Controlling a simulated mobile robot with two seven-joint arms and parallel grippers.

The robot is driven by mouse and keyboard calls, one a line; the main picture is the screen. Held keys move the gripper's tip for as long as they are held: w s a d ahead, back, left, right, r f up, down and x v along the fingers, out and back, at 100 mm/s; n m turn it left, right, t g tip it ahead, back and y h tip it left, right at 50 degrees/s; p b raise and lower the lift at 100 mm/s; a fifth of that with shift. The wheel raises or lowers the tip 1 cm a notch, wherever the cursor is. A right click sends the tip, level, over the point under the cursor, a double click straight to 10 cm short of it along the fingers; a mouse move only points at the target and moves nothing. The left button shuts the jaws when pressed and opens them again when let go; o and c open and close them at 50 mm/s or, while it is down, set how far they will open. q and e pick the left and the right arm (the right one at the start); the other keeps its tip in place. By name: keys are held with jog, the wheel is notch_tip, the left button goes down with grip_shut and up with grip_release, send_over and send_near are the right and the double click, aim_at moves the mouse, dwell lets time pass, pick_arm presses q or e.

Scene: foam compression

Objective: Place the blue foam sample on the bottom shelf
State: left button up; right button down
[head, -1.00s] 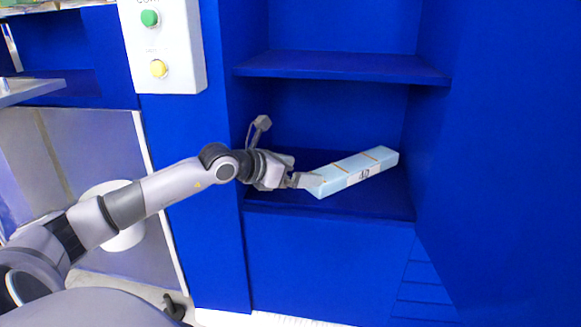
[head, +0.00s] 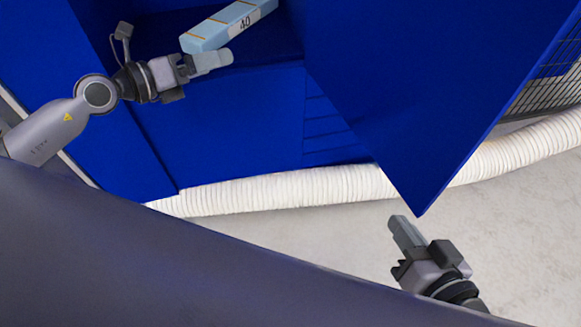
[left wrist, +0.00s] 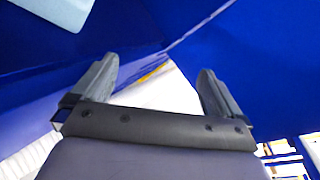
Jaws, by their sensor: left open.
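The blue foam sample (head: 230,24), a light blue block with brown bands and a label "40", lies on the bottom shelf (head: 268,47) of the blue cabinet, partly cut off at the top of the head view. My left gripper (head: 218,61) is open, just in front of the block's left end. In the left wrist view its fingers (left wrist: 157,70) are spread with nothing between them, and a pale block, likely the foam (left wrist: 58,10), shows at the upper left. My right gripper (head: 402,234) is in the lower right, seen edge-on; its opening cannot be told.
A blue panel (head: 410,90) stands right of the shelf, its lower corner pointing toward my right gripper. A white ribbed hose (head: 290,192) runs along the floor under the cabinet. A dark mesh (head: 545,80) is at the far right. The grey floor (head: 530,220) is clear.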

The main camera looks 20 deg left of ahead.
pick_arm(q)
jog(key=s+d+f+n, duration=0.4)
jog(key=d+n, duration=0.3)
jog(key=n, duration=0.4)
jog(key=s+d+f+n+g, duration=0.1)
jog(key=s+d+f+n, duration=0.2)
jog(key=s+d+n, duration=0.3)
jog(key=s+d+f+n, duration=0.4)
jog(key=d+n, duration=0.5)
jog(key=n, duration=0.6)
jog(key=shift+s+f+n+y, duration=0.3)
jog(key=shift+s+n+y, duration=0.1)
jog(key=shift+s, duration=0.4)
jog(key=shift+g, duration=0.3)
